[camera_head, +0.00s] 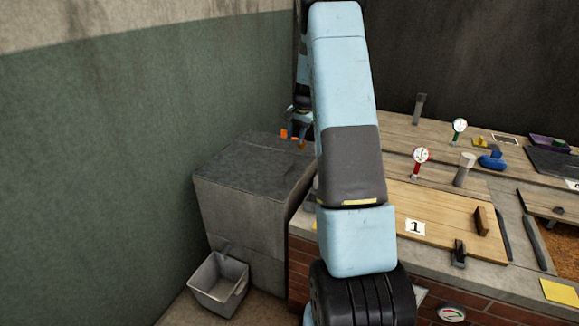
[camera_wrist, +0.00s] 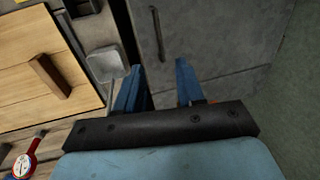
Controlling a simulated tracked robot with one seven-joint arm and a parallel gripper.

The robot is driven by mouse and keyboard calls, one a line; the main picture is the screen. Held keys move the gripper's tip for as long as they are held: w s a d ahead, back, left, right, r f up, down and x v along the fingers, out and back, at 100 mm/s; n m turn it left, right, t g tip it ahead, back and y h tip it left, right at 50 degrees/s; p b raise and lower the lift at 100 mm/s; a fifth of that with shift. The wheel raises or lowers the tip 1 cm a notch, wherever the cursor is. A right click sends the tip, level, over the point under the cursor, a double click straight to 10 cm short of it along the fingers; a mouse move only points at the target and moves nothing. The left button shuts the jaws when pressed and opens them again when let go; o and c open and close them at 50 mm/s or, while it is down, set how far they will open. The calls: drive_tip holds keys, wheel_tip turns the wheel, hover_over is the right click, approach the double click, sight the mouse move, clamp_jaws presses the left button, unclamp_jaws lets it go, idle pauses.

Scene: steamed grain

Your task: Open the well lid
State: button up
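The wooden well lid (camera_head: 440,212) lies flat on the brick-fronted counter, with a card marked "1" (camera_head: 415,227) and a dark brown block handle (camera_head: 481,221) on it. In the wrist view the lid (camera_wrist: 25,45) and its handle (camera_wrist: 50,76) are at the left. My gripper (camera_wrist: 158,82) shows two blue fingers set apart with nothing between them. It is off to the right of the lid in that view, not touching the handle.
A grey block cabinet (camera_head: 250,185) and small grey bin (camera_head: 219,283) stand left of the counter. Red (camera_head: 420,160) and green (camera_head: 459,128) dial thermometers stand behind the lid. Right of it lie dark utensils (camera_head: 503,233) and brown grain (camera_head: 564,247). A grey scoop (camera_wrist: 107,64) is near my fingers.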

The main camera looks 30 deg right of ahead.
drive_tip(key=f, duration=0.2)
approach(290, 169)
drive_tip(key=f, duration=0.2)
drive_tip(key=w+f, duration=0.1)
drive_tip(key=f, duration=0.4)
drive_tip(key=shift+w+a+f, duration=0.3)
drive_tip(key=shift+a, duration=0.05)
clamp_jaws()
idle(0.4)
